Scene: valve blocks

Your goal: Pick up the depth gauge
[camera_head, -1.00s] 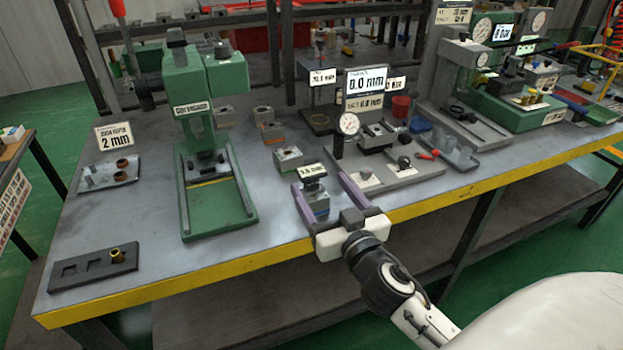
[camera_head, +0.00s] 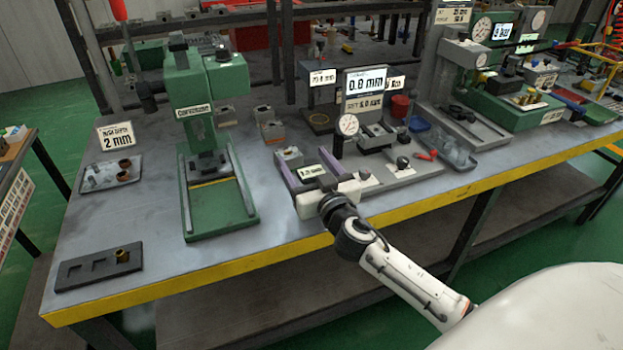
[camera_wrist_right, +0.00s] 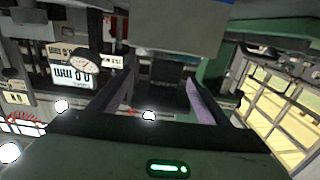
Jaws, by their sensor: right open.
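A small device with a white millimetre readout (camera_head: 311,172), which looks like the depth gauge, stands near the front of the bench. My right gripper (camera_head: 309,166) is open, with its purple fingers on either side of the device. The palm hides the device's lower part. In the right wrist view, a dark body (camera_wrist_right: 166,72) shows between the open fingers (camera_wrist_right: 150,98), with a grey block (camera_wrist_right: 175,30) above it in the picture. I cannot tell whether the fingers touch the device. My left gripper is not in view.
A dial gauge stand (camera_head: 348,125) with a large display (camera_head: 366,80) is close to the right of the gripper. A green press (camera_head: 220,215) stands to the left. A black tray (camera_head: 85,268) lies at the front left. The bench between tray and press is bare.

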